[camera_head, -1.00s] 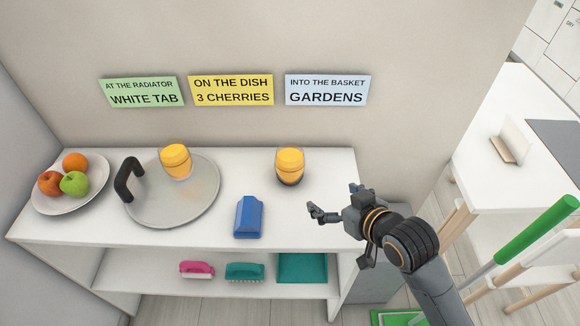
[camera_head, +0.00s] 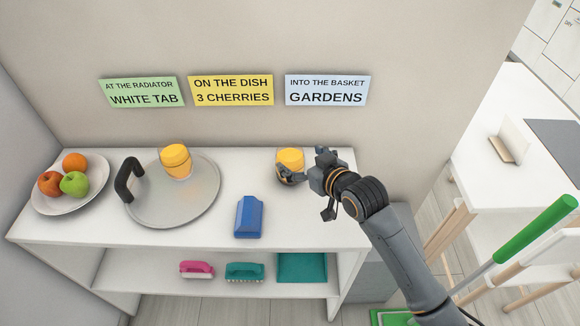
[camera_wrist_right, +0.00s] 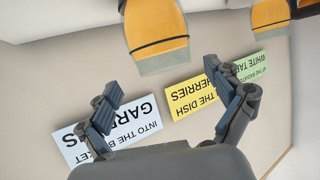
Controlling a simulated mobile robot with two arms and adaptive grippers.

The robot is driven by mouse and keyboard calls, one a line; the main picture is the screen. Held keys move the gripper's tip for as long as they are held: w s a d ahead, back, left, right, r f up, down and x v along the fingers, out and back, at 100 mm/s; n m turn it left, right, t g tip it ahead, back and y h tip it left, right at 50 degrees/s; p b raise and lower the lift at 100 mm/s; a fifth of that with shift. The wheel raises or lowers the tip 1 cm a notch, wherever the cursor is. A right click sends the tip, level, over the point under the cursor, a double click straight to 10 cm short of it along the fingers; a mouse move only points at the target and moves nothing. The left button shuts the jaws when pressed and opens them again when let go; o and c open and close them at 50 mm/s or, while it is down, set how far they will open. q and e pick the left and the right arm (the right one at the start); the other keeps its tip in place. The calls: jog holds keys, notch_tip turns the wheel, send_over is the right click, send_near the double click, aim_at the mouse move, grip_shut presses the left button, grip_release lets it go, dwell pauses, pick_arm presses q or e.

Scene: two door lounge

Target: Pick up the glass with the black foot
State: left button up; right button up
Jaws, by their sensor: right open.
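The glass with the black foot (camera_head: 290,158) stands upright at the right part of the white shelf top, filled with orange-yellow. My right gripper (camera_head: 304,165) is open just right of it. One finger overlaps the glass's lower part in the head view and hides much of the dark foot. In the upside-down right wrist view, the nearer glass (camera_wrist_right: 155,30) lies ahead of the spread fingers, with its foot end cut off by the top edge. I cannot tell whether a finger touches it. My left gripper is not in view.
A second orange-yellow glass (camera_head: 175,160) stands on a grey round tray (camera_head: 185,206) with a black handle (camera_head: 128,180). A fruit plate (camera_head: 92,197) is at left. Signs (camera_head: 231,90) hang on the wall behind.

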aim_at(284, 152)
jog(key=x, duration=0.5)
jog(key=shift+s+a+f, duration=0.15)
jog(key=shift+s+f, duration=0.05)
jog(key=c, duration=1.4)
